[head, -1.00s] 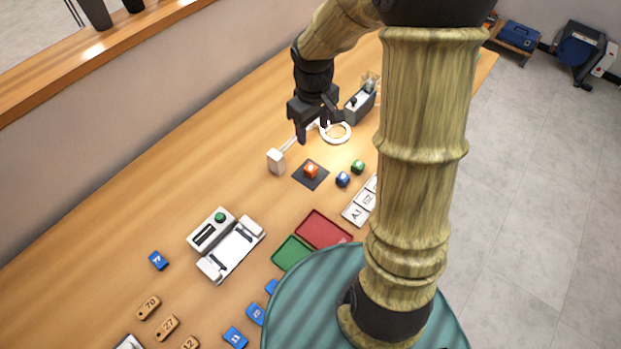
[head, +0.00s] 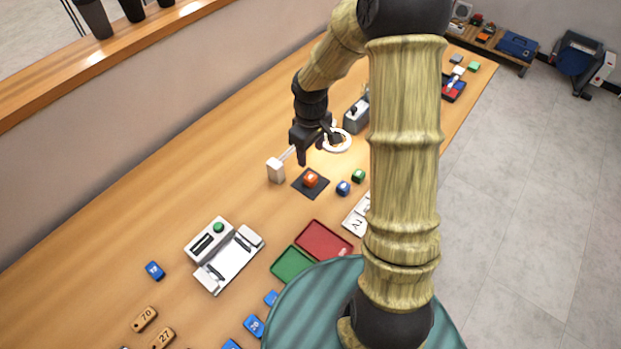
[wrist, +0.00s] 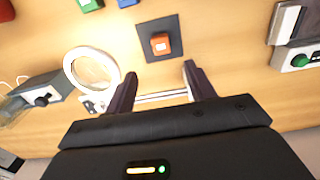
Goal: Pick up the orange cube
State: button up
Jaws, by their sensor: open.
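The orange cube (head: 311,179) sits on a dark square mat (head: 299,187) on the wooden table. In the wrist view the cube (wrist: 160,43) lies on the mat (wrist: 147,31), beyond the fingertips and roughly centred between them. My gripper (head: 316,152) is open and empty. It is above the table, behind the cube in the head view, and apart from it. In the wrist view both fingers of my gripper (wrist: 160,72) show, spread wide.
A blue cube (head: 343,188) and a green cube (head: 358,176) stand right of the mat. A white lamp with a ring head (head: 337,140) stands close to my gripper. Red (head: 323,240) and green (head: 291,264) trays and a white-grey device (head: 228,258) lie nearer.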

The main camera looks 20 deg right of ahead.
send_over(311, 177)
jog(key=f, duration=0.5)
jog(key=shift+w+f, duration=0.2)
jog(key=shift+f, duration=0.05)
jog(key=shift+s+f+p, duration=0.1)
jog(key=shift+f+p, duration=0.7)
jog(key=shift+f, duration=1.85)
jog(key=shift+a, duration=0.1)
jog(key=shift+c, duration=0.2)
jog(key=c, duration=1.1)
jog(key=shift+r, duration=0.1)
